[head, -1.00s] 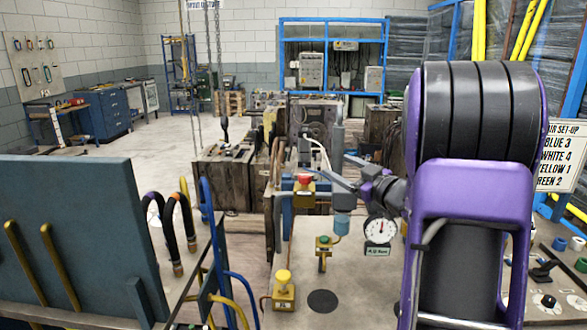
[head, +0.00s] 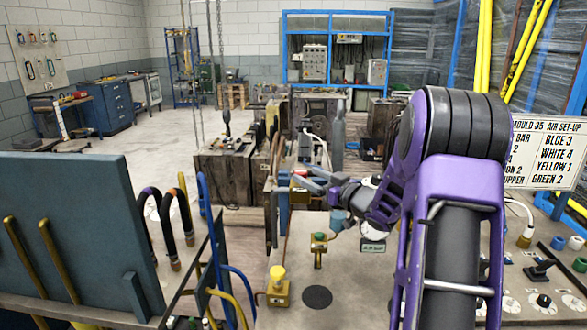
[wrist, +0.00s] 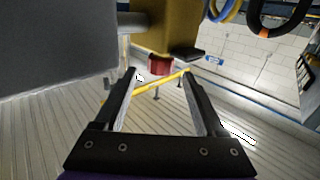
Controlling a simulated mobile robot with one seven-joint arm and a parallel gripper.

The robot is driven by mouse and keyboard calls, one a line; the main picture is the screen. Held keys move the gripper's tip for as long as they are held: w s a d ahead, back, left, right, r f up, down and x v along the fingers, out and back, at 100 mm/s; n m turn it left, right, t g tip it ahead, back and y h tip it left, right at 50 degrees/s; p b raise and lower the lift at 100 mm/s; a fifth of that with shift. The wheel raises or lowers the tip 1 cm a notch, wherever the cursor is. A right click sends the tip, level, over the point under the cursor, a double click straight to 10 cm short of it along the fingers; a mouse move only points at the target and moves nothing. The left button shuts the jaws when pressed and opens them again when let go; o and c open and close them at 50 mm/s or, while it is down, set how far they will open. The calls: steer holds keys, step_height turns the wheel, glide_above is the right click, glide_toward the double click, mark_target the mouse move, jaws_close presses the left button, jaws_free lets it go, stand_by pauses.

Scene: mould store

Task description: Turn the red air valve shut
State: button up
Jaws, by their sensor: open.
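The red air valve shows in the wrist view as a short red knob (wrist: 160,65) on a yellow block (wrist: 165,28). In the head view my gripper covers most of the valve, and only a small bit of it shows behind the fingers. My gripper (wrist: 161,76) is open and empty. In the wrist view its two black fingers point at the red knob, which sits between the fingertips or just beyond them. I cannot tell whether they touch it. In the head view my gripper (head: 312,183) reaches in from the right.
A yellow-capped valve (head: 278,285) and a green-capped valve (head: 318,249) stand on the bench below. A gauge (head: 373,243) is partly hidden by my arm. Hoses (head: 168,225) hang at the left beside a dark panel (head: 75,235). A set-up sign (head: 550,155) stands at the right.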

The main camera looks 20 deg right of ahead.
steer(key=x, duration=0.7)
jaws_close()
